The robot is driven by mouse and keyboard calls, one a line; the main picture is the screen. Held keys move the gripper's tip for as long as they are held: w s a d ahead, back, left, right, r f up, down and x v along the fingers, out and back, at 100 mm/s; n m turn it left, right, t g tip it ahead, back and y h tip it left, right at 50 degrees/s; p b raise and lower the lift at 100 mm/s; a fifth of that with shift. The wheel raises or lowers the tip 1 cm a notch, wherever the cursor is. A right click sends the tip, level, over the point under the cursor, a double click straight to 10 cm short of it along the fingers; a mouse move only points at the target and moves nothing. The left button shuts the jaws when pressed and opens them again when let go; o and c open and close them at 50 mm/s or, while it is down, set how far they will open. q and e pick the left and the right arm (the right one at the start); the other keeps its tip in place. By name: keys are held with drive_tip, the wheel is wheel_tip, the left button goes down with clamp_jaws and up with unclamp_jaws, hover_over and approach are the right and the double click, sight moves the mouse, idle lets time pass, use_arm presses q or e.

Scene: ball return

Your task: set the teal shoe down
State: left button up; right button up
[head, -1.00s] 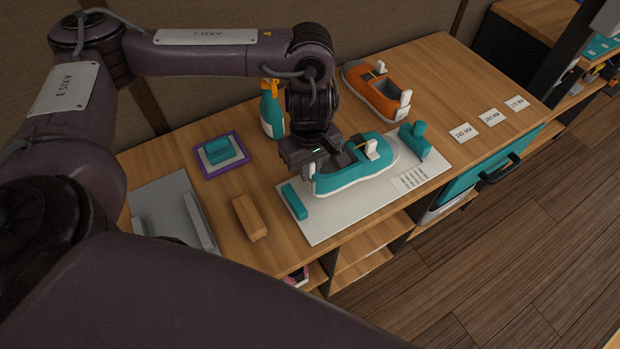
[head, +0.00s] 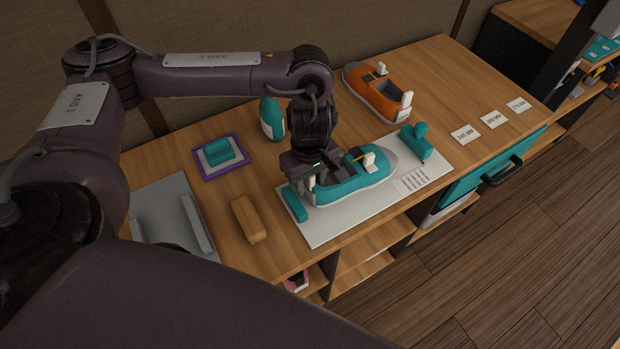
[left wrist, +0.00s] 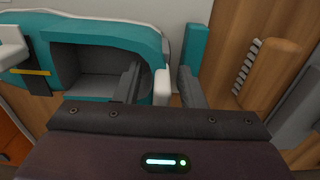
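The teal shoe (head: 352,190), with a white sole and dark opening, appears to rest upright on the white mat (head: 325,230), toe toward the upper right. In the left wrist view the shoe (left wrist: 110,30) fills the upper left. My left gripper (head: 312,183) is at its heel. In the left wrist view the fingers (left wrist: 158,88) straddle the white heel tab (left wrist: 162,86), one inside the opening and one outside, with gaps visible beside the tab, so it looks open. The fingertips are mostly hidden in the head view. My right gripper is not in view.
A teal block (head: 294,203) lies close behind the heel. A teal stamp-like tool (head: 415,143) stands beyond the toe. An orange shoe (head: 375,95), teal bottle (head: 271,118), brown block (head: 249,220), purple-edged tray (head: 203,175) and grey tray (head: 158,195) stand around the mat.

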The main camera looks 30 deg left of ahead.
use_arm(q)
drive_tip(key=shift+r, duration=0.4)
wheel_tip(320, 180, up, 12)
drive_tip(key=p, duration=0.3)
drive_tip(key=shift+f, duration=0.2)
drive_tip(key=shift+s+f, duration=0.1)
idle(0.3)
